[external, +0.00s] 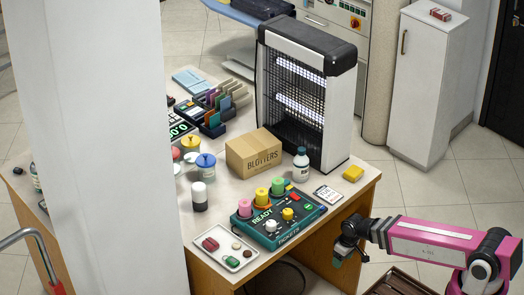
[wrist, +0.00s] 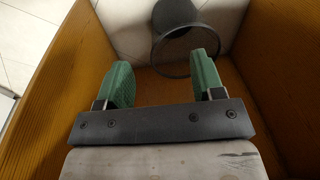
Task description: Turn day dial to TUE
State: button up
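A dark green control box (external: 279,218) marked READY and TICKETS sits near the desk's front edge in the external view. It carries pink, green and yellow round knobs (external: 261,196) along its back, plus a white knob (external: 271,226) and a small yellow knob (external: 287,213) in front. I cannot tell which is the day dial, and no day marks are readable. My gripper (external: 350,251) is right of the desk's front corner, apart from the box. In the wrist view its green fingers (wrist: 163,72) are spread, with nothing between them. The control box is not in the wrist view.
A white tray (external: 226,247) lies left of the box. Wooden desk panels (wrist: 70,60) and a dark round object (wrist: 188,25) fill the wrist view.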

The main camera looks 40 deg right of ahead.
jog(key=s+a+f+n+t+y, duration=0.1)
jog(key=a+f+t+y, duration=0.2)
jog(key=a, duration=1.7)
jog(key=s+a+f+n+t+y, duration=0.15)
jog(key=a+y, duration=0.25)
jog(key=a, duration=1.7)
jog(key=s+a+r+n+g+y, duration=0.1)
jog(key=a+r+n+g, duration=0.2)
jog(key=a+r+n, duration=1.35)
notch_tip(320, 180, up, 29)
jog(key=m+g+h, duration=0.2)
jog(key=m+h, duration=0.2)
jog(key=h, duration=0.5)
send_over(271, 223)
notch_tip(271, 223, down, 11)
jog(key=shift+f, duration=0.1)
